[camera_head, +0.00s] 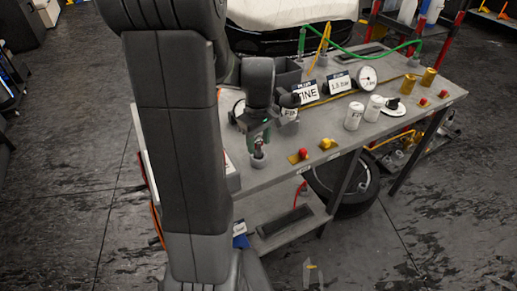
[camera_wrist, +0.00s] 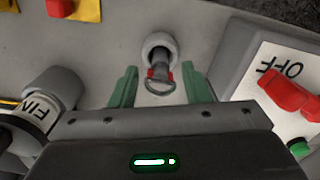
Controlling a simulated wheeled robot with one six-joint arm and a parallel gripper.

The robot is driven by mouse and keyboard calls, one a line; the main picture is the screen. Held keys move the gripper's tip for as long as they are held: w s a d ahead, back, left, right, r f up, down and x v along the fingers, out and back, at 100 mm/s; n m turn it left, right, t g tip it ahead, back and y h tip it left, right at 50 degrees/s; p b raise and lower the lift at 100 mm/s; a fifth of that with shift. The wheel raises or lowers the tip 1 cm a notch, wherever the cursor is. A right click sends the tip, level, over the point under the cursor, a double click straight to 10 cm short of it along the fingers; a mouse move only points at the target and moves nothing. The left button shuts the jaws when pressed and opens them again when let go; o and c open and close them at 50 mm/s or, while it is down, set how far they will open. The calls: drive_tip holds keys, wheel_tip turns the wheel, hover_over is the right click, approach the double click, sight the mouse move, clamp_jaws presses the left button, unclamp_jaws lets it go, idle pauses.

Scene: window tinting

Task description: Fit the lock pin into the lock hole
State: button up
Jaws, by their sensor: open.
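The lock pin (camera_wrist: 160,67) is a dark grey pin with a red band and a wire ring at its near end. In the wrist view it stands in a round light-grey collar (camera_wrist: 148,42), which looks like the lock hole. The collar's inside is hidden, so I cannot tell how deep the pin sits. The collar also shows on the bench in the head view (camera_head: 259,161). My gripper (camera_wrist: 160,84) is open. Its green fingers stand on either side of the pin's ring end, with gaps both sides. In the head view my gripper (camera_head: 259,144) is just above the collar.
A grey box marked OFF with a red switch (camera_wrist: 288,93) is close on the right in the wrist view; a white-labelled canister (camera_wrist: 52,90) is close on the left.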

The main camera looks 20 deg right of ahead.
drive_tip(key=shift+f, duration=0.5)
clamp_jaws()
